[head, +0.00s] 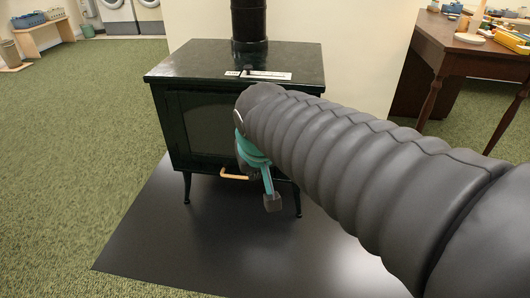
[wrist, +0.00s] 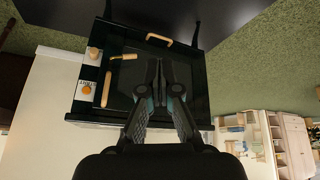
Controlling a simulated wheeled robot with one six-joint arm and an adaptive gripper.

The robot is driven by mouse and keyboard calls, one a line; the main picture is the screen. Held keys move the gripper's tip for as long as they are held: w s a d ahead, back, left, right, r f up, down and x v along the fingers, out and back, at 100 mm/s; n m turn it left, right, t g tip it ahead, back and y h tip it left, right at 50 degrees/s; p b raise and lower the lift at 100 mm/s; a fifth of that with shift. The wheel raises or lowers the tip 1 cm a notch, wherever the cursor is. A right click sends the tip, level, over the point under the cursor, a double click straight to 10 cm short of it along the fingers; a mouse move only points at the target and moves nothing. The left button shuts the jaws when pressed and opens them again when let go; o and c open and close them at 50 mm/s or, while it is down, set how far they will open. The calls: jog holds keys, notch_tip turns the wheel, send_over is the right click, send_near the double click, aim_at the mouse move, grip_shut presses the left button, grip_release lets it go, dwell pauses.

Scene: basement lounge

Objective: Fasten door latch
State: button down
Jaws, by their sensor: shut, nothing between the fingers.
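A black stove (head: 180,130) with a glass-fronted door stands on a dark floor plate, and its door looks closed. In the wrist view, which is upside down, the stove front (wrist: 190,60) carries a small wooden-gripped lever (wrist: 123,57), perhaps the latch, and a longer upright wooden handle (wrist: 106,90). In the head view my arm hides these. My gripper (head: 272,203) is shut and empty in front of the stove. In the wrist view its fingertips (wrist: 158,64) are beside the small lever, apparently not touching it.
A light wooden bar handle (head: 235,174) is low on the stove front. A dark wooden table (head: 455,50) stands at right. Green carpet (head: 85,120) at left is clear.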

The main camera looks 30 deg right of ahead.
jog(key=w+d+f+m+h+b, duration=0.1)
jog(key=w+d+f, duration=0.2)
jog(key=w, duration=0.5)
jog(key=w+d+f+m+h+b, duration=0.1)
jog(key=w+d+f, duration=0.2)
jog(key=w, duration=0.5)
jog(key=w+d+f+m+b, duration=0.1)
jog(key=w+d+f, duration=0.2)
jog(key=w+d, duration=0.2)
jog(key=w, duration=0.3)
jog(key=shift+f+g+h, duration=0.25)
jog(key=shift+g+h, duration=0.05)
jog(key=shift+h, duration=0.1)
jog(key=shift+f, duration=0.1)
jog(key=d+b+x, duration=0.1)
jog(key=x, duration=1.2)
jog(key=shift+f, duration=0.2)
jog(key=shift+s+d+f+b, duration=0.1)
jog(key=shift+f+b, duration=0.15)
jog(key=shift+b, duration=0.1)
